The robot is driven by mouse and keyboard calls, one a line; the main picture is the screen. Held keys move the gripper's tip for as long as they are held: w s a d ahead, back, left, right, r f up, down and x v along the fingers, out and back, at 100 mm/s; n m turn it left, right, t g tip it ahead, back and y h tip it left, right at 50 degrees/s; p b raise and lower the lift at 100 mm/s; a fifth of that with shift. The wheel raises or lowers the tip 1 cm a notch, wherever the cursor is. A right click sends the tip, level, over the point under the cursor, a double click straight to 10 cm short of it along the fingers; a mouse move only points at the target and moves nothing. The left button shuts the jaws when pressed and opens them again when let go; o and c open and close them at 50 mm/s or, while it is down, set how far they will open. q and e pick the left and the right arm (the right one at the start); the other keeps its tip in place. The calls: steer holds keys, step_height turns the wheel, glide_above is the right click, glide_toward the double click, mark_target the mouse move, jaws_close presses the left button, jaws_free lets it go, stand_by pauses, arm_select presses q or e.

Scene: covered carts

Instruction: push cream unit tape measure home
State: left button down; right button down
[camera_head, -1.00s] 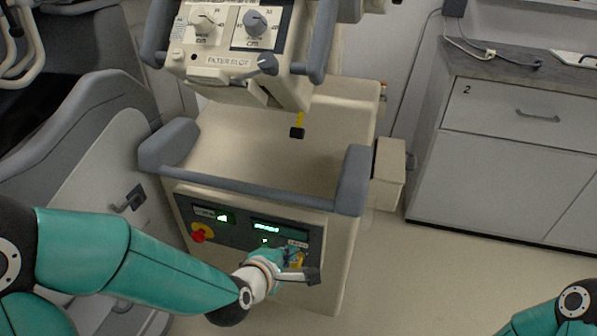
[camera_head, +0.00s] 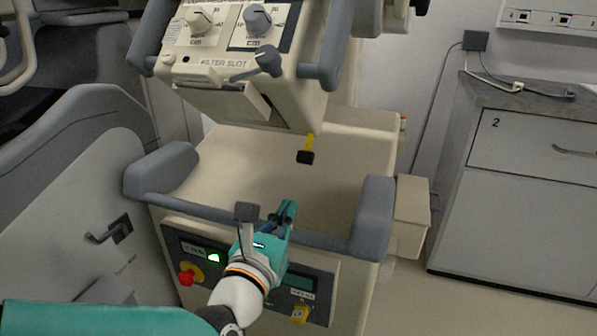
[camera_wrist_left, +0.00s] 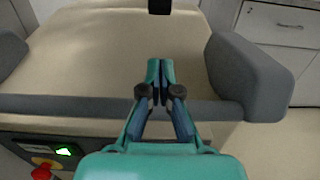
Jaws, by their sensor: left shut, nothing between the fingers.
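The cream unit (camera_head: 330,180) stands in the middle of the head view. Its tape measure (camera_head: 307,152) shows as a short yellow strip with a black end, hanging below the upper housing. The black end also shows at the top edge of the left wrist view (camera_wrist_left: 159,6). My left gripper (camera_head: 288,210) is shut and empty, over the grey front bar of the unit, nearer and lower in the picture than the tape end and apart from it. In the left wrist view its fingertips (camera_wrist_left: 160,66) point towards the tape end. My right gripper is not in view.
A grey bar (camera_head: 225,212) with raised grey corner bumpers (camera_head: 372,215) runs along the unit's front. Below it is a panel with a red knob (camera_head: 187,277) and a yellow part (camera_head: 300,314). A grey cabinet (camera_head: 520,200) stands right. The cream top behind the bar is clear.

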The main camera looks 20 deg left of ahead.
mark_target(305, 158)
arm_select(q)
steer(key=w+r, duration=0.3)
steer(key=w, duration=0.4)
steer(key=shift+w+d+p, duration=0.15)
steer(key=shift+w+p, duration=0.05)
steer(key=shift+p, duration=0.15)
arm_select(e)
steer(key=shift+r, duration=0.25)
